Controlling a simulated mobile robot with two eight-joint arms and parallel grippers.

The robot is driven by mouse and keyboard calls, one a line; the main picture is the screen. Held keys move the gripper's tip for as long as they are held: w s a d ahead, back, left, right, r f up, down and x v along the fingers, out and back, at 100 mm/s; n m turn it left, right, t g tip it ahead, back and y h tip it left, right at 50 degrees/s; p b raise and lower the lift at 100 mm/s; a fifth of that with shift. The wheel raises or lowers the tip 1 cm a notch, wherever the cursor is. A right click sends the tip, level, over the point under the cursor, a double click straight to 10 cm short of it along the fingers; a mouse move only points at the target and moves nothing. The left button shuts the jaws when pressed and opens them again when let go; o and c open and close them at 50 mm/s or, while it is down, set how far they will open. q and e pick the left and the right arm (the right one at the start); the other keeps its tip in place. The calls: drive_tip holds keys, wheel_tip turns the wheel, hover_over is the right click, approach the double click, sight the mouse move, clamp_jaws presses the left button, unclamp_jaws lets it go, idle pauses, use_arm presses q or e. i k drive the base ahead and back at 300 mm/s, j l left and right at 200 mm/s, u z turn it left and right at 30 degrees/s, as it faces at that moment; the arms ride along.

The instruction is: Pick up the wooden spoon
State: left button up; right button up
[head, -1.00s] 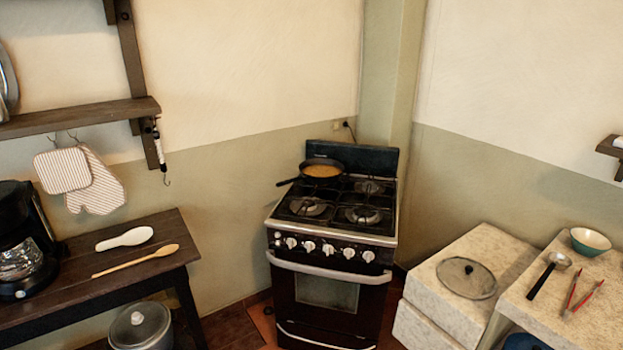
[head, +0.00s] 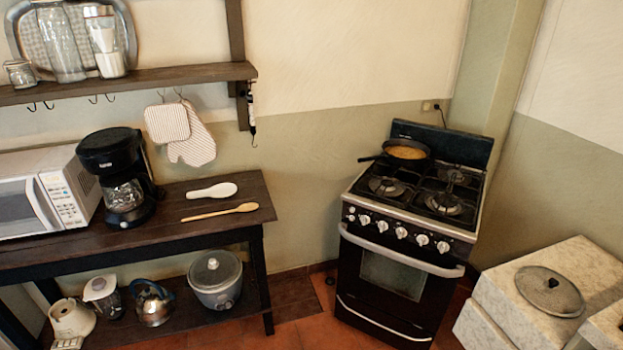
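The wooden spoon (head: 220,212) lies flat on the dark wooden table (head: 180,230), near its right front part in the head view. Its bowl points right and its handle points left. A white spoon rest (head: 212,191) lies just behind it, apart from it. Neither of my grippers is in view.
A black coffee maker (head: 122,178) and a microwave (head: 45,195) stand left of the spoon. A wall shelf (head: 130,82) and hanging oven mitts (head: 182,131) are above. Right of the table is the stove (head: 405,225) with a pan (head: 406,151). Red floor (head: 315,325) shows between them.

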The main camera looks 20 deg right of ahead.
sight(247, 208)
drive_tip(key=i+l, duration=0.2)
drive_tip(key=i, duration=0.3)
drive_tip(key=i+l+u, duration=0.1)
drive_tip(key=i, duration=0.45)
drive_tip(key=i+l, duration=0.3)
drive_tip(key=i, duration=0.2)
drive_tip(key=i+l, duration=0.25)
drive_tip(key=i, duration=0.3)
drive_tip(key=j+u, duration=0.05)
